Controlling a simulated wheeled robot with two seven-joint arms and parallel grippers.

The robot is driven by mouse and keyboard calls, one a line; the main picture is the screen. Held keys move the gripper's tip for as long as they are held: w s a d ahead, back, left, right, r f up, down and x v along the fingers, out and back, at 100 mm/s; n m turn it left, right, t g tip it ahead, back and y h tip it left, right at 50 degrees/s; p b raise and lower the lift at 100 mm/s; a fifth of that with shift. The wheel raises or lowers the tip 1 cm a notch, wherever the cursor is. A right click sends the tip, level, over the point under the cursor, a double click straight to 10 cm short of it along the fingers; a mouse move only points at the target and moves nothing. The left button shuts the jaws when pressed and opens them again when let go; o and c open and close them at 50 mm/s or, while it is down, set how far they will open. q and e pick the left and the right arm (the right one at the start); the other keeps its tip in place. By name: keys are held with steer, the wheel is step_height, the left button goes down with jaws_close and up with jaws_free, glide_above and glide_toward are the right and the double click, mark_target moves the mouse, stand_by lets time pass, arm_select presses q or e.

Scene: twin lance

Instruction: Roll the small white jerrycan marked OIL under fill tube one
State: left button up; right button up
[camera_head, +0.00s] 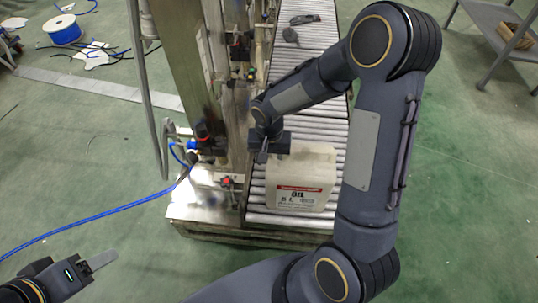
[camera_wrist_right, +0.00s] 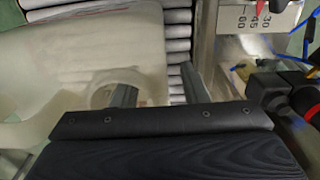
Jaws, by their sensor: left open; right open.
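The white jerrycan (camera_head: 300,165) stands upright near the front end of the roller conveyor, its red and white OIL label facing the camera. My right gripper (camera_head: 263,155) is open at the can's upper left corner. In the right wrist view its two fingers (camera_wrist_right: 160,88) are apart; one lies over a round opening in the pale jerrycan (camera_wrist_right: 45,60), the other over the rollers beside it. I cannot tell whether they touch the can. My left gripper (camera_head: 102,262) is open and empty over the floor at lower left. I cannot make out fill tube one.
The roller conveyor (camera_head: 303,50) runs away to the back, with a dark tool (camera_head: 304,19) on it. A metal filling machine (camera_head: 185,50) stands along its left side. A blue hose (camera_head: 95,217) crosses the floor. A grey table (camera_head: 500,30) is at back right.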

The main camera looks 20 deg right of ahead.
jaws_close()
steer(key=w+d+p, duration=0.1)
steer(key=w+d, duration=0.2)
steer(key=w, duration=0.6)
steer(key=w+d+n+p, duration=0.1)
steer(key=w+d+p, duration=0.1)
steer(key=w, duration=0.8)
steer(key=shift+d, duration=0.65)
steer(key=shift+s, duration=0.1)
stand_by(0.4)
jaws_free()
